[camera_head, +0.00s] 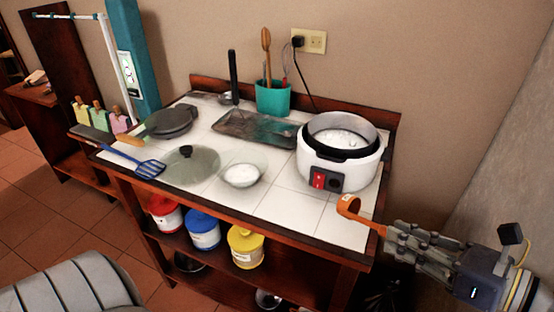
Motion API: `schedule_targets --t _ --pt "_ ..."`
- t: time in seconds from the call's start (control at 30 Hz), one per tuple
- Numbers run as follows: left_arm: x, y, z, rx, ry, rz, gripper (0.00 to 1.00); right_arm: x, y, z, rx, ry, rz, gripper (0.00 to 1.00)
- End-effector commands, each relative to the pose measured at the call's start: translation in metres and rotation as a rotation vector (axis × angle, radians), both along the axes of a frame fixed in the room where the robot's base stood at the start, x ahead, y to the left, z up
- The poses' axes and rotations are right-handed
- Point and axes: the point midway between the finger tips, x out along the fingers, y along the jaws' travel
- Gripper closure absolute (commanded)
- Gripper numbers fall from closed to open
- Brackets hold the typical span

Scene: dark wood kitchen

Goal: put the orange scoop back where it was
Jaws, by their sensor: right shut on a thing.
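An orange scoop (349,207) is held by my right gripper (388,236) at the right front edge of the table. The gripper is shut on the scoop's handle, and the scoop's bowl points up and left. The scoop is in front of a white rice cooker (341,174), which stands open with white contents inside. A glass bowl (242,175) with white contents sits on the tiled table top (290,210) left of the cooker. My left gripper is not in view.
A glass lid (190,165), a blue slotted spatula (148,168), a dark tray (256,130) and a teal utensil holder (273,98) are on the table. Red, blue (204,231) and yellow (245,248) containers stand on the shelf below.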

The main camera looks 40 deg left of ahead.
Motion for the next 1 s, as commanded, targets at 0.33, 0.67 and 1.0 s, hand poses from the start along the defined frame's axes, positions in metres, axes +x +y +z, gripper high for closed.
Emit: schedule_targets --t 0.33,0.67,1.0 --pt "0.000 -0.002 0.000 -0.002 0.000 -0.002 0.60 -0.022 -0.120 -0.034 -0.008 0.007 -0.225 1.00" --pt "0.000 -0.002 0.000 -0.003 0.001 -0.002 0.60 -0.032 -0.191 -0.050 -0.001 0.005 -0.362 1.00" --pt "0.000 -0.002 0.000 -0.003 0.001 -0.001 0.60 -0.039 -0.237 -0.060 0.000 0.001 -0.450 1.00"
